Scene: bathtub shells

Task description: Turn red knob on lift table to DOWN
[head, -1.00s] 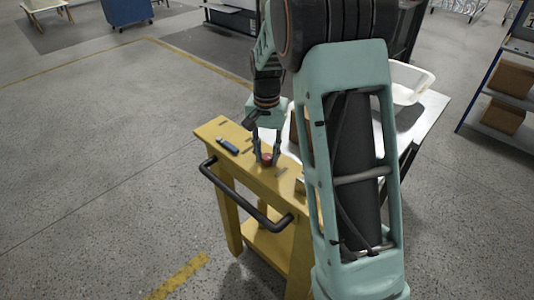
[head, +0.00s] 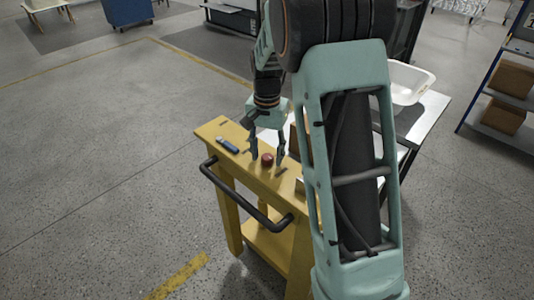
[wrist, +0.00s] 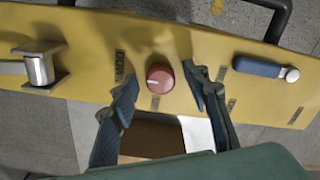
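The red knob (head: 267,160) sits on top of the yellow lift table (head: 230,134). In the wrist view the knob (wrist: 160,77) is round with a pale pointer line on its left part. Dark labels lie to either side of it; the left one (wrist: 120,67) seems to read DOWN, mirrored or turned. My gripper (head: 268,158) is open above the knob. In the wrist view one finger of my gripper (wrist: 162,83) is on each side of the knob, with gaps between them and it.
A blue-handled item (head: 228,145) lies on the table top, also at the right in the wrist view (wrist: 258,67). A metal fitting (wrist: 38,68) is at the left there. A black handle bar (head: 240,200) runs along the front. A white tub (head: 410,82) stands behind.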

